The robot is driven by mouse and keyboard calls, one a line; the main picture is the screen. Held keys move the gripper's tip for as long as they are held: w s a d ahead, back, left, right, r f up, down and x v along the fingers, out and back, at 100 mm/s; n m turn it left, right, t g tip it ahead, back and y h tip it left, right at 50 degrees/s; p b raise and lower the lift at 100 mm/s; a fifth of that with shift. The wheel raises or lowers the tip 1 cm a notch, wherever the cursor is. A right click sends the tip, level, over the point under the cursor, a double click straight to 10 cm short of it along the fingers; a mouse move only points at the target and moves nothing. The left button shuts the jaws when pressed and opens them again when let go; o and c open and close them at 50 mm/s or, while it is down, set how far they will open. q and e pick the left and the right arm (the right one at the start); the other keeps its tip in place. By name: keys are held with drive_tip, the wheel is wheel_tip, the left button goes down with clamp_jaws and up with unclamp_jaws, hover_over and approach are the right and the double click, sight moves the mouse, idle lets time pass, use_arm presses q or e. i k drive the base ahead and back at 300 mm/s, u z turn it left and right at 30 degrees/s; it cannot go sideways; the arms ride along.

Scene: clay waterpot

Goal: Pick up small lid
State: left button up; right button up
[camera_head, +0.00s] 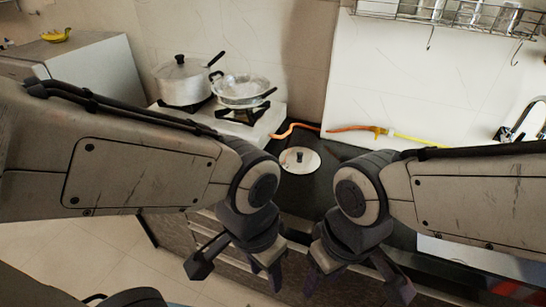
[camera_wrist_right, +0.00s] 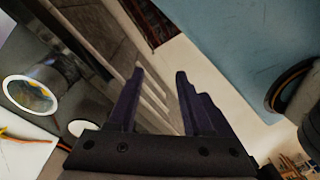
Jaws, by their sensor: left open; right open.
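The small lid (camera_head: 299,161) is a round, pale disc with a dark knob. It lies flat on the dark counter, in the middle of the head view between my two arms. My left gripper (camera_head: 238,272) is open and empty, lower in the picture than the lid and to its left. My right gripper (camera_head: 358,287) is open and empty, lower than the lid and to its right. Its two spread fingers also show in the right wrist view (camera_wrist_right: 159,76), with nothing between them. Both grippers are apart from the lid.
A lidded pot (camera_head: 181,80) and a pan (camera_head: 241,90) stand on the stove (camera_head: 268,118) at the back left. An orange hose (camera_head: 297,127) runs along the counter behind the lid. A wire rack (camera_head: 440,14) hangs at the upper right. Drawer fronts lie below the counter.

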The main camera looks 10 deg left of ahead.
sight(299, 160)
drive_tip(key=i, duration=0.95)
